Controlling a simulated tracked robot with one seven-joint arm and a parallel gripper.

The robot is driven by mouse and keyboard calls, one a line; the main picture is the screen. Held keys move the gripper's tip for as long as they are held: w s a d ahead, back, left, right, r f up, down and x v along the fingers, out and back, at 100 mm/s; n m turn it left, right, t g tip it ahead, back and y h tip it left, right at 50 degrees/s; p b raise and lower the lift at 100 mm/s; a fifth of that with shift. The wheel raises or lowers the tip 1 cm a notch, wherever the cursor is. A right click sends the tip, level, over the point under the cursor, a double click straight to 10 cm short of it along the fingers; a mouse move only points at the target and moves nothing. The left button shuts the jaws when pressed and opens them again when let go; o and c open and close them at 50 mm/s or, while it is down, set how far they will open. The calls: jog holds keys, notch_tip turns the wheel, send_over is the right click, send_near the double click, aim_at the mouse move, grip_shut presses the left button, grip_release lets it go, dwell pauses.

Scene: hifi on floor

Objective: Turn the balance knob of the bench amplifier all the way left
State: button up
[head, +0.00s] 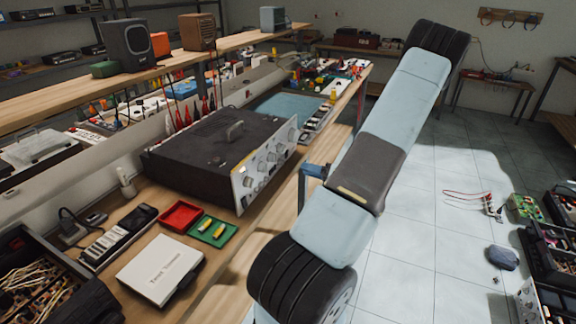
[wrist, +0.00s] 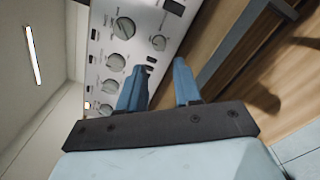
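The bench amplifier (head: 205,148) is a wide dark box with a handle on top, standing on the wooden bench. Its pale front panel (head: 262,168) carries several round knobs and faces right. In the wrist view the panel (wrist: 150,16) appears turned on its side, with a large knob (wrist: 124,28), several mid-size knobs (wrist: 115,62) and a smaller knob (wrist: 158,42). I cannot read which is the balance knob. My gripper (wrist: 161,62) is open, its two blue fingers apart and nothing visibly held. The left finger overlaps the panel; contact is unclear. In the head view my gripper (head: 314,171) is just right of the panel.
A red tray (head: 180,214), a green tray (head: 213,231) and a white box (head: 160,270) lie on the bench in front of the amplifier. A shelf with speakers (head: 128,44) runs behind it. Floor at right is partly clear, with cables and a green board (head: 524,206).

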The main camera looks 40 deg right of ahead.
aim_at(283, 163)
jog(key=x, duration=0.8)
jog(key=shift+w+a, duration=0.1)
jog(key=shift+w, duration=0.05)
grip_shut()
